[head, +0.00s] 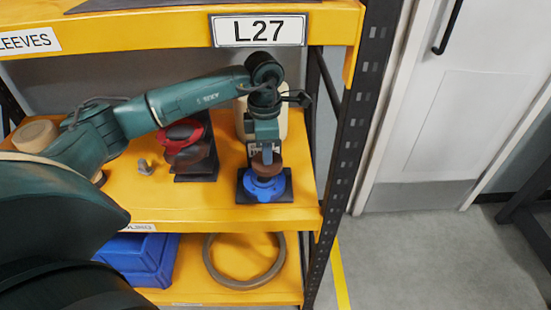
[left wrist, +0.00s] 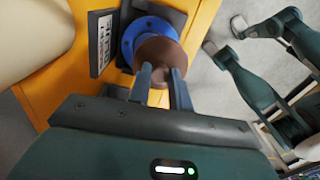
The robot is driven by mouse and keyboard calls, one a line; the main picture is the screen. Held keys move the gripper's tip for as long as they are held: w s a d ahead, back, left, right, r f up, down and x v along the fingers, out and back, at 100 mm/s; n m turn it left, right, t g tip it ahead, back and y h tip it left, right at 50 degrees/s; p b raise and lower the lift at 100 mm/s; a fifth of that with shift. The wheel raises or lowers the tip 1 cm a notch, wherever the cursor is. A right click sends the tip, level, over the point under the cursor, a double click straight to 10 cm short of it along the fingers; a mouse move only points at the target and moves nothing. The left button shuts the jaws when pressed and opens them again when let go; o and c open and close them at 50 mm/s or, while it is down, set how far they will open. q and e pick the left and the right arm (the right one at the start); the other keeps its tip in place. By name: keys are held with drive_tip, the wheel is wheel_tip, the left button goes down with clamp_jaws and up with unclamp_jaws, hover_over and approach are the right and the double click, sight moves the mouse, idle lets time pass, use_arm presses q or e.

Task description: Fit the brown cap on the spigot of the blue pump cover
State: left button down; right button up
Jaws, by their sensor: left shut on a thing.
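The blue pump cover (head: 264,190) lies on a black base plate (head: 287,187) near the right end of the middle shelf. The brown cap (head: 267,172) is directly over the middle of the cover. My left gripper (head: 267,155) points down and is shut on the cap's knob. In the left wrist view, the two fingers (left wrist: 162,84) hold the knob of the brown cap (left wrist: 158,50), with the blue cover (left wrist: 132,36) behind it. The cap hides the spigot, and I cannot tell whether the cap is seated or just above it. My right gripper is not in view.
A red part with a brown piece (head: 183,140) stands on a black base left of the cover. A cream container (head: 243,118) stands behind. The dark rack post (head: 345,150) bounds the right; the L27 shelf beam (head: 185,28) is above.

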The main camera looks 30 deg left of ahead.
use_arm(q)
drive_tip(key=n, duration=0.1)
drive_tip(key=a+n, duration=0.1)
drive_tip(key=n, duration=0.1)
drive_tip(key=shift+w+a+f, duration=0.15)
drive_tip(key=shift+w+a, duration=0.05)
drive_tip(key=shift+w, duration=0.15)
drive_tip(key=shift+w+a+f+n, duration=0.1)
drive_tip(key=shift+a+f+n, duration=0.05)
drive_tip(key=shift+n, duration=0.25)
drive_tip(key=shift+f+b, duration=0.45)
drive_tip(key=shift+f, duration=0.25)
drive_tip(key=shift+f+b, duration=1)
drive_tip(key=shift+f, duration=0.3)
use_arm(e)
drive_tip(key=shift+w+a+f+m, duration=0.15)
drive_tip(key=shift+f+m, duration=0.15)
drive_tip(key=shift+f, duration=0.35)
use_arm(q)
drive_tip(key=shift+f, duration=0.1)
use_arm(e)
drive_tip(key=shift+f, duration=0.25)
